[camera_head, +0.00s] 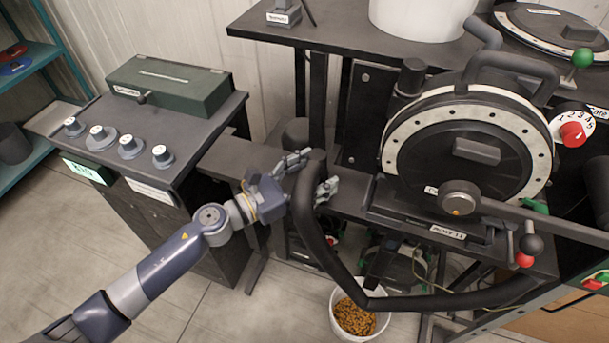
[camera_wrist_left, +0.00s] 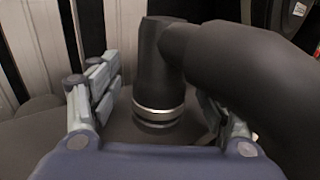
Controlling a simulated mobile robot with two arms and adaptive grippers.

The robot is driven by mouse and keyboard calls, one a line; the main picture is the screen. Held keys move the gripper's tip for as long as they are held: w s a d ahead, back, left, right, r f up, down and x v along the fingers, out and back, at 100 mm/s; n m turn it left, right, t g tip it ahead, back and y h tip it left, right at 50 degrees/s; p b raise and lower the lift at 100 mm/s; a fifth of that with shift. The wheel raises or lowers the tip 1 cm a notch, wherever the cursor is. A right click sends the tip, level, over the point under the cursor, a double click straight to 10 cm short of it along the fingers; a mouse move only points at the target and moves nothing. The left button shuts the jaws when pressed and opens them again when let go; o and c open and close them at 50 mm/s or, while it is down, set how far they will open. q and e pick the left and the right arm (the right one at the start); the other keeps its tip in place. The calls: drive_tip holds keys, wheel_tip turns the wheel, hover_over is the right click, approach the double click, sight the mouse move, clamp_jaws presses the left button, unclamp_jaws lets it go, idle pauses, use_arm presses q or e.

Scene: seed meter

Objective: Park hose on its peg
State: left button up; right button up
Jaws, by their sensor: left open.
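The black hose (camera_head: 330,258) runs from the machine at the right, sags low and rises to its end beside the dark shelf. My left gripper (camera_head: 318,172) is open, with its fingers on either side of the hose end. In the left wrist view the hose end (camera_wrist_left: 158,70) stands upright between the spread fingers, with a silver ring (camera_wrist_left: 158,112) near its bottom. A short dark piece below the ring meets a dark flat surface. I cannot tell whether this piece is the peg. My right gripper is not in view.
The round seed meter (camera_head: 465,150) stands right of the hose. A white bucket of orange-brown seed (camera_head: 355,318) is on the floor under the sagging hose. Floor at lower left is clear.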

use_arm(q)
drive_tip(key=v, duration=1.2)
drive_tip(key=shift+w+r, duration=0.1)
